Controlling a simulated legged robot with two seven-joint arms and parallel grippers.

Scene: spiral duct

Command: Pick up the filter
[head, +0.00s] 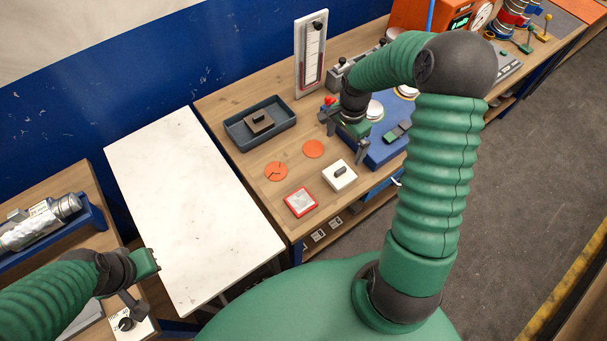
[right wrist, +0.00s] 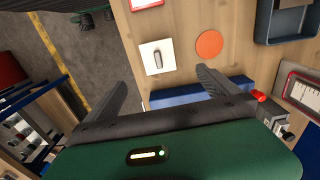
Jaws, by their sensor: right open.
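A flat square with a red frame and a pale grey face (head: 300,203) looks like the filter. It lies on the wooden bench near its front left corner; its edge shows at the top of the right wrist view (right wrist: 146,4). Beside it is a white square block with a grey handle (head: 340,176), also in the right wrist view (right wrist: 157,57). My right gripper (head: 345,137) is open and empty over the bench, behind the white block and near the blue base. My left gripper (head: 140,284) is at lower left, away from the filter; its jaws are unclear.
Two orange discs (head: 276,171) lie flat behind the filter. A dark tray (head: 236,131) holding a brown block and an upright gauge board (head: 311,55) stand farther back. A blue base (head: 385,152) is on the right. A bare white table (head: 190,205) stands left.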

